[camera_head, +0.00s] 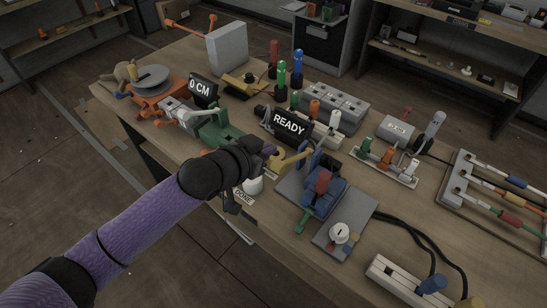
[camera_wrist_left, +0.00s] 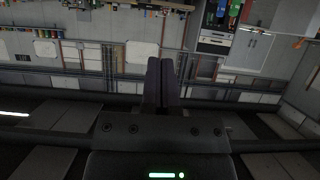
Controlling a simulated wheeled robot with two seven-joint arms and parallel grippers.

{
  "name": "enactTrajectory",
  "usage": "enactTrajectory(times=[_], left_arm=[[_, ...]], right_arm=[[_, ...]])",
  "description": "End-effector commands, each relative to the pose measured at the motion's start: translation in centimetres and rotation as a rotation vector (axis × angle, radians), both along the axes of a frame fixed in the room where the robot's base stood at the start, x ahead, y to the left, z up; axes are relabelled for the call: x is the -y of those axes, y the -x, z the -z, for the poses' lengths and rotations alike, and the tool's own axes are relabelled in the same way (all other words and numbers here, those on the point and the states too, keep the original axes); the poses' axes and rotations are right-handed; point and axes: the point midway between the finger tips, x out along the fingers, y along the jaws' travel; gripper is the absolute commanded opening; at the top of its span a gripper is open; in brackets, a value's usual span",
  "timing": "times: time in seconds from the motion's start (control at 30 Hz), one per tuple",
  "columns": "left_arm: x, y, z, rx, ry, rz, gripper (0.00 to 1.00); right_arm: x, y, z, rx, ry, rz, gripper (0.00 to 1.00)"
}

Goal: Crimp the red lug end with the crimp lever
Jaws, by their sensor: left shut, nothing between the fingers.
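My left gripper (camera_head: 269,151) reaches in from the lower left over the bench. Its two dark fingers (camera_wrist_left: 162,82) are together and empty in the left wrist view. A yellow lever-like part (camera_head: 291,160) lies just right of the fingertips in the head view; I cannot tell whether they touch. The black READY sign (camera_head: 290,123) stands behind it. A blue tool block with a red top (camera_head: 322,184) sits on a grey plate to the right. I cannot tell for certain which part is the crimp lever or the red lug end. My right gripper is not in view.
A green machine (camera_head: 217,130) stands behind my left wrist. The 0 CM sign (camera_head: 203,88) and an orange reel stand (camera_head: 153,88) are at the far left. A cable rack (camera_head: 455,179) is at the right, with black cables (camera_head: 420,232) nearer.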

Motion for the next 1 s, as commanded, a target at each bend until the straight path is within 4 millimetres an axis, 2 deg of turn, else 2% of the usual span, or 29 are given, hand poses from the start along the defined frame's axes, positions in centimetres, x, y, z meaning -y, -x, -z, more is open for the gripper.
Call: enactTrajectory(times=[0.17, 0.3, 0.4, 1.0], left_arm=[[2.1, -2.9, 1.9, 0.002, 0.000, 0.000, 0.00], [1.8, -2.5, 4.2, -0.002, -0.002, 0.000, 0.00], [1.7, -2.4, 5.1, 0.000, -0.001, 0.000, 0.00], [1.5, -2.0, 6.3, 0.017, 0.012, 0.000, 0.00]], right_arm=[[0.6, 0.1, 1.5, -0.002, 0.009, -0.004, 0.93], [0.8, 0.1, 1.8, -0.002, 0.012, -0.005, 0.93], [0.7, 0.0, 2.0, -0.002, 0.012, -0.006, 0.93], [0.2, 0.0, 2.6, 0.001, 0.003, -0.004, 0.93]])
